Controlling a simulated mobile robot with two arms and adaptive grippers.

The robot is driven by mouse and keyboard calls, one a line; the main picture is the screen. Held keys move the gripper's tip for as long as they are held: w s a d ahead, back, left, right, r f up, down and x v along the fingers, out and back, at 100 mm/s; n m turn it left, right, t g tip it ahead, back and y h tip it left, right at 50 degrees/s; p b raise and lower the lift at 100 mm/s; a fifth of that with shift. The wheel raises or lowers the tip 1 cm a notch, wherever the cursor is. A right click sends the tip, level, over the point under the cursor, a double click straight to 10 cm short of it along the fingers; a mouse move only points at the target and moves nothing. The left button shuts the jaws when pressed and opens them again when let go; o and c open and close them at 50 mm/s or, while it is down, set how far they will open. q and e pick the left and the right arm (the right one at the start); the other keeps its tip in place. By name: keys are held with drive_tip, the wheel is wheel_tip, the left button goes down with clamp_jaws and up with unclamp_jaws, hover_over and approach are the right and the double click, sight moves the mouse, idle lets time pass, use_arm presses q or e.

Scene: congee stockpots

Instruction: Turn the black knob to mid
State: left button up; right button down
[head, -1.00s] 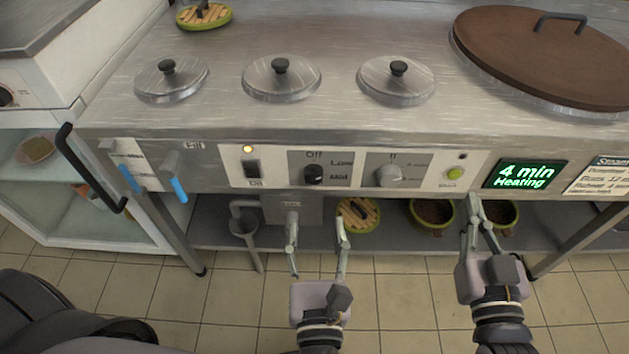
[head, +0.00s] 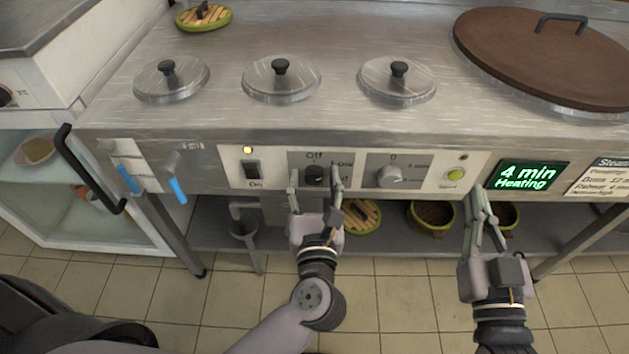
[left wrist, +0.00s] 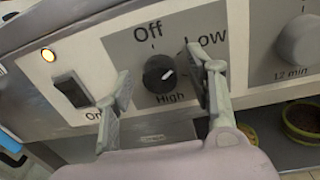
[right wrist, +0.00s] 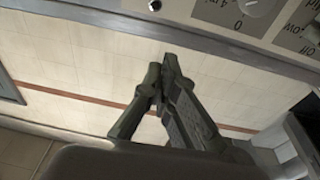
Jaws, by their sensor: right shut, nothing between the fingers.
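The black knob (head: 314,175) sits on the panel's grey plate below the word Off. Off, Low and High are readable there; the Mid label is hidden, seemingly behind a finger. My left gripper (head: 315,180) is open, with one finger on each side of the knob; I see gaps, and cannot tell how far the tips reach along it. My right gripper (head: 476,195) is shut and empty, low in front of the panel's right part.
A grey timer knob (head: 391,176) is right of the black knob, and a black rocker switch (head: 252,170) is left of it. A green button (head: 455,174) and a display (head: 526,175) reading "4 min Heating" are further right. Blue-tipped levers (head: 177,190) stick out at left.

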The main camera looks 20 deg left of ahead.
use_arm(q)
drive_tip(key=c, duration=1.1)
